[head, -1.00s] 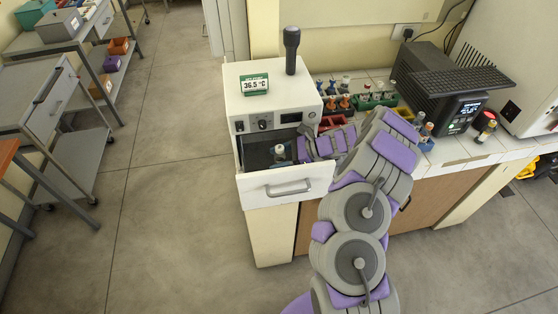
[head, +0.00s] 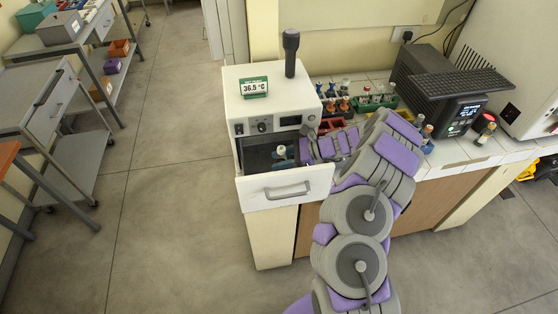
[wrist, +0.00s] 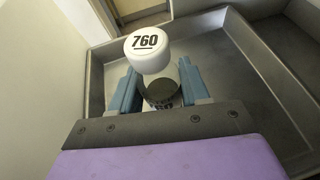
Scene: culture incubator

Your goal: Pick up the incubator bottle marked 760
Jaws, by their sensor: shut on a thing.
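The bottle marked 760 (wrist: 148,52) has a white cap with black digits and a dark body. In the wrist view it stands between the two blue fingers of my gripper (wrist: 159,88), which are shut on it below the cap. The lower part of the bottle is partly hidden by my gripper. In the head view the bottle (head: 281,151) shows small, over the open drawer of the white incubator (head: 262,90). My gripper (head: 291,155) is there beside it, at the drawer's right side. I cannot tell whether the bottle touches the drawer floor.
The drawer front (head: 287,187) with its handle stands pulled out. A green 36.5 °C sign (head: 254,87) and a dark upright object (head: 291,52) stand on top of the incubator. Racks of small bottles (head: 350,98) and a dark device (head: 440,90) are on the bench to the right.

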